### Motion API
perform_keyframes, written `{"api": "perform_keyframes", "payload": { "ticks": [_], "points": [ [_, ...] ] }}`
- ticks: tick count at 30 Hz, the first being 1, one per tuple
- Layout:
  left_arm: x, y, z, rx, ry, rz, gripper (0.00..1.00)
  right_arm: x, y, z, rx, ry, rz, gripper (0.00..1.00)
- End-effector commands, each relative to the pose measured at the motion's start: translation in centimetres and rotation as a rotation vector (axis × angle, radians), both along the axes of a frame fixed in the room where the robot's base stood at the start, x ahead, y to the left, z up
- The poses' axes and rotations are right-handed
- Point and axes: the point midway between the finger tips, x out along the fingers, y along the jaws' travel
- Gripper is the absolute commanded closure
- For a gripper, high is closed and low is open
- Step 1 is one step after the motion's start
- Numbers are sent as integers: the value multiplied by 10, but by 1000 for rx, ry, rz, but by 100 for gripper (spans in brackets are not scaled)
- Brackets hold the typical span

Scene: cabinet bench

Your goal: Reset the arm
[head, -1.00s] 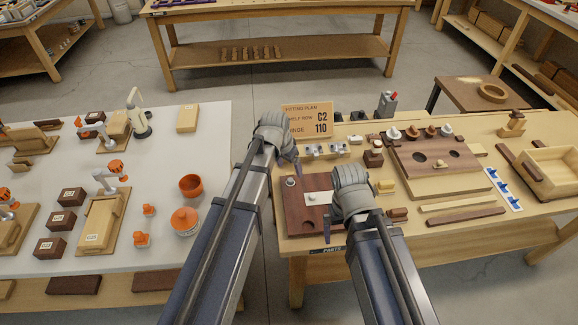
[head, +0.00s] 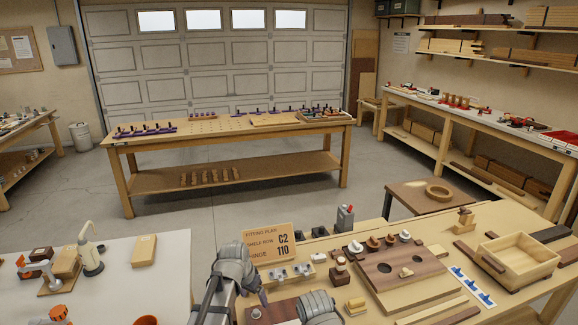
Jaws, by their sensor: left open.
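My left gripper (head: 264,297) is at the lower middle of the head view, its fingers small and dark beside the grey wrist. It is open with nothing seen between its fingers, near the left edge of a dark brown board (head: 283,311) on the wooden bench. My right arm's grey wrist shows at the bottom edge, over that board. Its gripper fingers are out of the picture.
A fitting plan sign (head: 269,247) stands just behind my left wrist. Small knobs, a brown board with two holes (head: 397,269) and an open wooden box (head: 517,259) occupy the bench to the right. A white table (head: 150,292) lies left. Open floor separates these from the far bench (head: 228,133).

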Motion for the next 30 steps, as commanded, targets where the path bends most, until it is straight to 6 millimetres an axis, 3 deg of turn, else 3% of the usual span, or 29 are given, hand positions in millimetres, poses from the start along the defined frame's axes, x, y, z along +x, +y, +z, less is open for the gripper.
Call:
{"api": "perform_keyframes", "payload": {
  "ticks": [6,12,30],
  "points": [
    [0,0,-29,0,0,0,16,0,0,-29,0,0,0,0],
    [0,0,-44,0,0,0,16,0,0,-44,0,0,0,0],
    [-6,8,-41,17,17,12,16,-2,0,-39,5,-1,-9,0]
  ]
}}
